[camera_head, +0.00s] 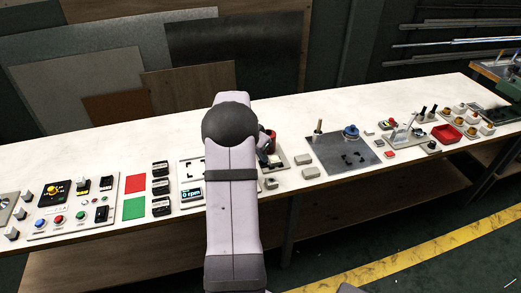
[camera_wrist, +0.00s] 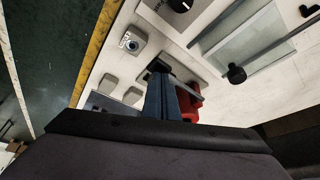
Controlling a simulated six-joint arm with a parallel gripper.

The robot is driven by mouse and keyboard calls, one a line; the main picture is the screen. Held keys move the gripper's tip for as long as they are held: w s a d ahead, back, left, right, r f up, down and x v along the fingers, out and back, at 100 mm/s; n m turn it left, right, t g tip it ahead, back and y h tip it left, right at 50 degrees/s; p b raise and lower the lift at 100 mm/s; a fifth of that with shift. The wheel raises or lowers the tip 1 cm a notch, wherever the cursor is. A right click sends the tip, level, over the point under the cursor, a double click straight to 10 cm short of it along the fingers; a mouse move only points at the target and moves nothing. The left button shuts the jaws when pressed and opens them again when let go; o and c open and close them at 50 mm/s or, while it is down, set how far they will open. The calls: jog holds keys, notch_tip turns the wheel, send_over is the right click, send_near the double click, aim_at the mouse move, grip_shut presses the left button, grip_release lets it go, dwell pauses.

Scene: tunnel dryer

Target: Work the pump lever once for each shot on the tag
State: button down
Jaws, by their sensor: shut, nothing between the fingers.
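My gripper (camera_wrist: 163,84) is shut and empty in the wrist view, its narrow blue-grey fingers together and pointing at the bench. A red body (camera_wrist: 190,102) stands close beside the fingers, partly hidden by them; I cannot tell whether they touch. It also shows in the head view (camera_head: 272,141), right of my arm, on a grey plate. It may be the pump. A black round knob (camera_wrist: 236,74) shows right of the fingers, near a grey bar; I cannot tell whether it is the pump lever. I cannot make out a readable tag. My arm hides part of this station in the head view.
A display reading 0 rpm (camera_head: 191,194) sits left of my arm. Red (camera_head: 135,184) and green (camera_head: 134,208) squares lie further left. A dark plate (camera_head: 347,156) with a blue knob (camera_head: 351,131) lies right. A red tray (camera_head: 446,134) stands further right. The bench's back strip is mostly clear.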

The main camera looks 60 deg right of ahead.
notch_tip(320, 180, up, 7)
jog(key=p, duration=0.4)
jog(key=shift+f, duration=0.15)
dwell(1.0)
jog(key=w+a+n+t+y, duration=0.1)
jog(key=w+a+n, duration=0.2)
jog(key=a, duration=0.6)
jog(key=w+a+r+n, duration=0.1)
jog(key=w+a+n, duration=0.3)
jog(key=a, duration=0.4)
jog(key=w+a+n+t+y, duration=0.1)
jog(key=w+a+n, duration=0.2)
jog(key=a, duration=0.6)
jog(key=s+a+f+n+y, duration=0.1)
jog(key=s+a+n, duration=0.4)
jog(key=a, duration=0.7)
jog(key=s+a+n+y, duration=0.1)
jog(key=s+a+n, duration=0.5)
jog(key=a, duration=0.6)
jog(key=shift+s+a+f+g, duration=0.3)
jog(key=shift+a+f+g, duration=0.05)
jog(key=shift+a+g, duration=0.05)
